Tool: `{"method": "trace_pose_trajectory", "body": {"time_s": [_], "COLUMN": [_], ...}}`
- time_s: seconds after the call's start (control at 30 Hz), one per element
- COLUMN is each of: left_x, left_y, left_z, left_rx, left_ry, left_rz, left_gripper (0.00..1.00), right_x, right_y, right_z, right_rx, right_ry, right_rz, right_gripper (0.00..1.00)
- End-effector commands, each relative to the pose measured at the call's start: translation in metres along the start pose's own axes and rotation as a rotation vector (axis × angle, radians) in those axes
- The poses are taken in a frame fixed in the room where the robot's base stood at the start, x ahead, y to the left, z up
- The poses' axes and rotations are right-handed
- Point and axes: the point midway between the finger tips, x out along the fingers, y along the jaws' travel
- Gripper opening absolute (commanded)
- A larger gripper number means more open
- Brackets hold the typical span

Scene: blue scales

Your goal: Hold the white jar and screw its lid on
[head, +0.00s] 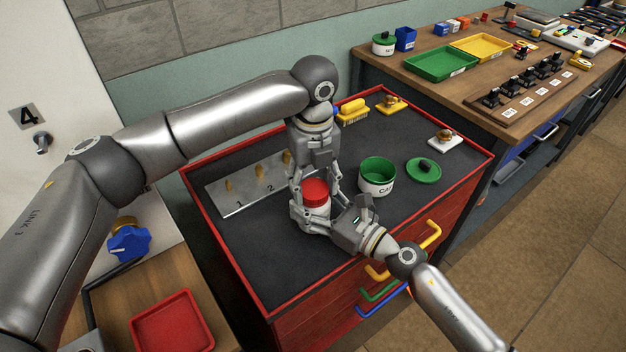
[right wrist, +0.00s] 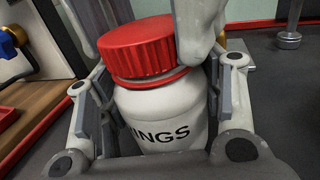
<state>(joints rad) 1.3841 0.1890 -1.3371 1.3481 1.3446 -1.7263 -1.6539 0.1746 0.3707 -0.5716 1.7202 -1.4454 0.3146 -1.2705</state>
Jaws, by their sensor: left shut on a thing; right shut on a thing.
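The white jar (head: 316,212) stands on the dark top of the red cabinet, with black lettering ending in "INGS" in the right wrist view (right wrist: 165,115). Its red lid (head: 315,190) sits on the jar's mouth and also shows in the right wrist view (right wrist: 138,48). A thin band shows below the lid's edge; I cannot tell how far it is screwed on. My left gripper (head: 318,184) comes from above and is shut on the lid. My right gripper (head: 318,215) comes from the front right and is shut around the jar's body.
A metal plate with numbered pegs (head: 238,192) lies to the left. The cabinet top (head: 440,195) has free room at the right front.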

Motion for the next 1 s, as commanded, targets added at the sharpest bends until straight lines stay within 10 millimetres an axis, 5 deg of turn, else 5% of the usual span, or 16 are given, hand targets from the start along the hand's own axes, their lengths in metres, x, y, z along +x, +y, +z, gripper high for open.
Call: {"method": "trace_pose_trajectory", "body": {"time_s": [0.6,1.0], "left_x": [-0.0002,-0.0002], "left_y": [-0.0038,-0.0039], "left_z": [-0.0021,-0.0024], "left_rx": [0.980,1.146], "left_ry": [-0.006,-0.008], "left_rz": [-0.003,-0.002], "left_gripper": [0.40,0.40], "right_x": [-0.0002,-0.0002], "right_y": [0.0003,0.0004], "right_z": [-0.0013,-0.0014], "right_rx": [0.001,0.001], "right_ry": [0.002,0.003], "right_rz": [0.001,0.001], "right_gripper": [0.00,0.00]}}
